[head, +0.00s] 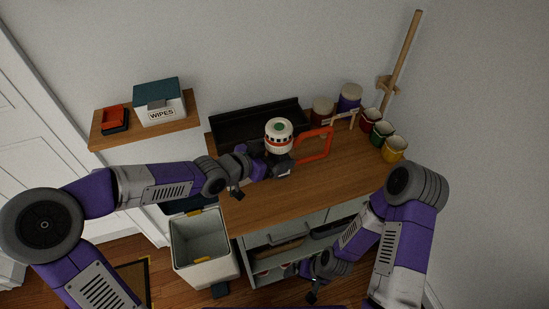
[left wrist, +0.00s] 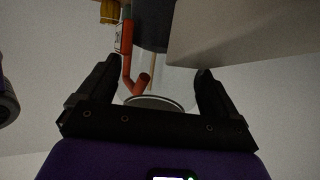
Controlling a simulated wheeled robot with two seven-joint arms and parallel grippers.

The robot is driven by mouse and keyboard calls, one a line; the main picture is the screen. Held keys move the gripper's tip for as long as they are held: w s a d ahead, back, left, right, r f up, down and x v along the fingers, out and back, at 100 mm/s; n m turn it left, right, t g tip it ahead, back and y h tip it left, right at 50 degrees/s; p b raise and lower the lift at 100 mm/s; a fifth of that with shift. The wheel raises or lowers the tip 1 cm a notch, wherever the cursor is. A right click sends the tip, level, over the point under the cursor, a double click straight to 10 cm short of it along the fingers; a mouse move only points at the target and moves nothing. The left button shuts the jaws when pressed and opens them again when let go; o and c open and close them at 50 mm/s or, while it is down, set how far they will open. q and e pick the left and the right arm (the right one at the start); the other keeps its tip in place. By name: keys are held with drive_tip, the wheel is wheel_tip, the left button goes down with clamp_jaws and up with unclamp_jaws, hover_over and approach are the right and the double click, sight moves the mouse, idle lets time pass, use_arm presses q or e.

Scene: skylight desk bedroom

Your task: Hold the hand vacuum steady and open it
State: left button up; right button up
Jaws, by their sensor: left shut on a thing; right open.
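The hand vacuum (head: 279,129) is a white cylinder with red bands, a greenish centre on its top and an orange loop handle (head: 314,146) on its right. It stands roughly upright over the desk top; whether it touches the desk is unclear. My left gripper (head: 281,162) is shut on its lower part from the front left. In the left wrist view the vacuum's pale round end (left wrist: 155,103) and orange handle (left wrist: 131,72) show between the black fingers. My right gripper (head: 312,291) is open, low in front of the cabinet, apart from the vacuum.
The wooden desk (head: 270,207) is bare in front. A black tray (head: 232,129) lies behind the vacuum. Jars (head: 349,99) and coloured cups (head: 395,150) stand back right. A wipes box (head: 160,101) sits on the left shelf. A pale bin (head: 202,245) stands below left.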

use_arm(q)
drive_tip(key=shift+r, duration=0.55)
drive_tip(key=o, duration=0.8)
drive_tip(key=c, duration=1.1)
